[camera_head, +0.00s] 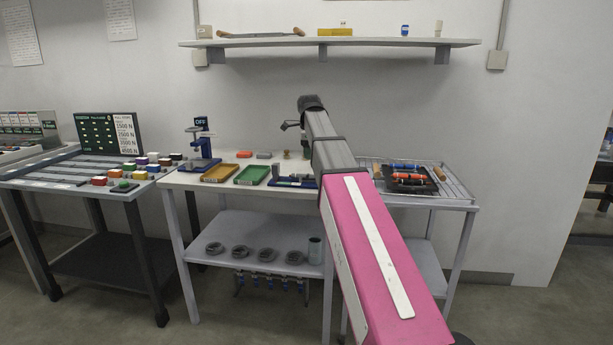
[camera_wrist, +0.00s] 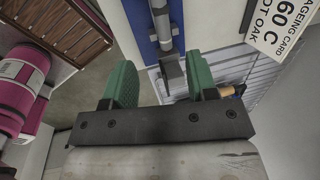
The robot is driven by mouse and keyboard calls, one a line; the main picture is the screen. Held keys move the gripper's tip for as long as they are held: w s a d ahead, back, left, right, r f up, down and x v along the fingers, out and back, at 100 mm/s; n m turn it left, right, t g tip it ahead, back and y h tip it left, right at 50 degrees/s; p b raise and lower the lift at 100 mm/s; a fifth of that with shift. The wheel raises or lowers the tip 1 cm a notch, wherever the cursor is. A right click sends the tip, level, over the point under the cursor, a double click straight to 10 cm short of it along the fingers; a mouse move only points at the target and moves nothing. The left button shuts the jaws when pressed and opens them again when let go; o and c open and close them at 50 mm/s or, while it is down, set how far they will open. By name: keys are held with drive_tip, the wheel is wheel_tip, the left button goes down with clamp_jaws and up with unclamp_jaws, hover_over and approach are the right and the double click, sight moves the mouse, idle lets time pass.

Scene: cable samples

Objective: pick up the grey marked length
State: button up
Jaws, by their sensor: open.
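I cannot pick out the grey marked length with certainty in either view. A dark tray (camera_head: 397,186) on the wire rack at the table's right end holds red and dark lengths with blue parts. A small pale grey piece (camera_head: 263,155) lies at the back of the white table, too small to read for marks. My gripper (camera_wrist: 162,82) has its two green fingers wide apart in the wrist view. Between and beyond them a grey metal bar with a block end (camera_wrist: 172,68) shows against a blue panel; I cannot tell that either finger touches it. My arm hides part of the table's middle.
A yellow tray (camera_head: 220,173), a green tray (camera_head: 251,175) and a blue-based stand (camera_head: 200,150) are on the white table. A wall shelf (camera_head: 330,43) runs above. The wire rack (camera_head: 455,187) has a wooden handle. An ageing card (camera_wrist: 275,28) shows in the wrist view.

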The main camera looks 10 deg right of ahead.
hover_over(309, 175)
drive_tip(key=s, duration=0.1)
drive_tip(key=f, duration=0.5)
drive_tip(key=shift+d, duration=0.2)
drive_tip(key=shift+w+a+f, duration=0.1)
drive_tip(key=shift+w+f, duration=0.15)
drive_tip(key=shift+f, duration=0.65)
drive_tip(key=shift+w+d+f, duration=0.1)
drive_tip(key=shift+w+f, duration=0.15)
drive_tip(key=shift+f, duration=0.65)
drive_tip(key=shift+w+a+f, duration=0.1)
drive_tip(key=shift+w+f, duration=0.15)
drive_tip(key=shift+f, duration=0.65)
clamp_jaws()
